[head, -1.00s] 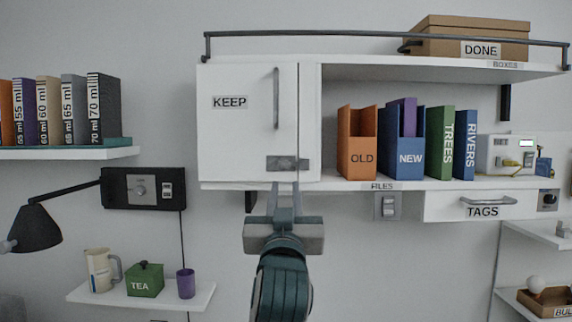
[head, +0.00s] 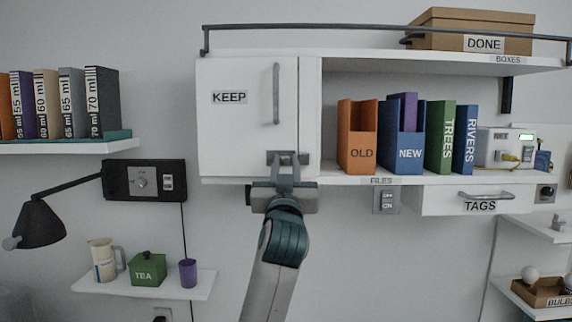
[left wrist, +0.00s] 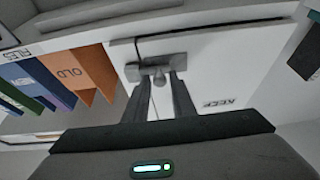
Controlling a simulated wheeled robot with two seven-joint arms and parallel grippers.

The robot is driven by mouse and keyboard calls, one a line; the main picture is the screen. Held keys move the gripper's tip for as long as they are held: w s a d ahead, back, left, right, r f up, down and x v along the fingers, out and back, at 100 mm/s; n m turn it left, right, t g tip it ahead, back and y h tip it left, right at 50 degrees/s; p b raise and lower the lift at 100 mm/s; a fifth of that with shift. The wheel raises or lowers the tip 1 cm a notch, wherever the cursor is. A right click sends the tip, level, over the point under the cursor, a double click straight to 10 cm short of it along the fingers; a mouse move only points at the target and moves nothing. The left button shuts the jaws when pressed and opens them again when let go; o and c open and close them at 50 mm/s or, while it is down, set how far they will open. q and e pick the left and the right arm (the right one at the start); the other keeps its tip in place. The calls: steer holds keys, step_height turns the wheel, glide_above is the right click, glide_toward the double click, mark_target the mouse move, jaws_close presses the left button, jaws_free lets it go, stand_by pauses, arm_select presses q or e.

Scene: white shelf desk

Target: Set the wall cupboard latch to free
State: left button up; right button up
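The wall cupboard has a white door (head: 240,125) labelled KEEP, closed, with a long vertical handle (head: 276,94). The grey metal latch (head: 287,158) is at the door's lower right corner, reaching over the edge toward the frame post. My left gripper (head: 286,169) is at the latch from below. In the left wrist view the fingers (left wrist: 157,92) are apart, one on each side of the latch's small knob (left wrist: 160,79). I cannot tell whether either finger touches the knob. The latch's exact setting is partly hidden by the fingers. My right gripper is not in view.
Right of the cupboard, an open shelf holds an orange OLD file (head: 356,145), a blue NEW file (head: 411,155) and books. A TAGS drawer (head: 478,201) hangs below. A lamp (head: 38,226) and a small shelf (head: 205,286) are at left.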

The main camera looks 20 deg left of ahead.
arm_select(q)
jaws_close()
steer(key=a, duration=0.2)
steer(key=shift+s+a, duration=0.35)
steer(key=shift+s, duration=0.05)
steer(key=shift+c, duration=0.8)
jaws_free()
steer(key=shift+o, duration=0.8)
steer(key=shift+a, duration=0.1)
steer(key=shift+s, duration=0.1)
